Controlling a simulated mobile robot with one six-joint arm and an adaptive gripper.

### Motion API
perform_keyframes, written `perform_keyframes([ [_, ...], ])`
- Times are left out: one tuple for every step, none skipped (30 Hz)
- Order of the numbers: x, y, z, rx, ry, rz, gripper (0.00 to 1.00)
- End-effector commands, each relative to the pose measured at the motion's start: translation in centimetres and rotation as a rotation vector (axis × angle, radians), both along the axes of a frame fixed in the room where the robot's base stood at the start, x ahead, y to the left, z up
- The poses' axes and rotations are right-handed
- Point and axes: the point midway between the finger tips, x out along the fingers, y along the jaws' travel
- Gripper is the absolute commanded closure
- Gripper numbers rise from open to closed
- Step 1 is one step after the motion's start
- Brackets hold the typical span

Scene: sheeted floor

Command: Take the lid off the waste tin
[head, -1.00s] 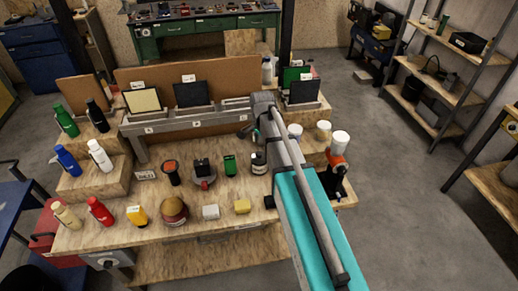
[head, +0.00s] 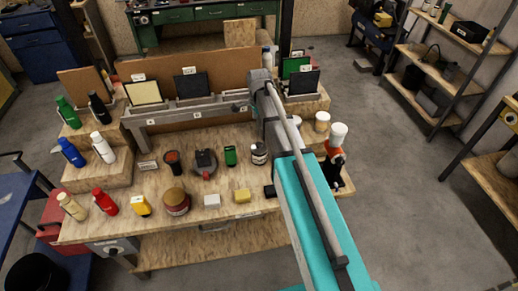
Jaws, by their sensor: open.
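A squat round tin (head: 177,209), red with a brownish-gold lid (head: 175,196), stands near the front edge of the wooden workbench (head: 200,238); I take it to be the waste tin. The lid sits on top of it. My arm reaches in from the lower right over the right part of the bench. My gripper (head: 240,107) shows small and dark at the arm's far end, near the grey rail. It is open, with nothing visible in it, well behind and to the right of the tin and apart from it.
Several bottles fill the left steps. A red-and-black tool (head: 334,160) stands at right.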

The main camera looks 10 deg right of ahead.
Motion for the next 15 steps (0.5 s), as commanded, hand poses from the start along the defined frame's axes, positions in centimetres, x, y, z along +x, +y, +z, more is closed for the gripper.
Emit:
perform_keyframes([
  [0.0, 0.0, -0.7, 0.0, 0.0, 0.0, 0.19],
  [0.0, 0.0, -0.9, 0.0, 0.0, 0.0, 0.19],
  [0.0, 0.0, -1.2, 0.0, 0.0, 0.0, 0.19],
  [0.0, 0.0, -1.5, 0.0, 0.0, 0.0, 0.19],
  [0.0, 0.0, -1.7, 0.0, 0.0, 0.0, 0.19],
  [0.0, 0.0, -2.0, 0.0, 0.0, 0.0, 0.19],
  [0.0, 0.0, -2.3, 0.0, 0.0, 0.0, 0.19],
  [0.0, 0.0, -2.5, 0.0, 0.0, 0.0, 0.19],
  [0.0, 0.0, -2.8, 0.0, 0.0, 0.0, 0.19],
  [0.0, 0.0, -3.0, 0.0, 0.0, 0.0, 0.19],
  [0.0, 0.0, -3.3, 0.0, 0.0, 0.0, 0.19],
  [0.0, 0.0, -3.6, 0.0, 0.0, 0.0, 0.19],
  [0.0, 0.0, -3.8, 0.0, 0.0, 0.0, 0.19],
  [0.0, 0.0, -4.0, 0.0, 0.0, 0.0, 0.19],
  [0.0, 0.0, -4.3, 0.0, 0.0, 0.0, 0.19],
])
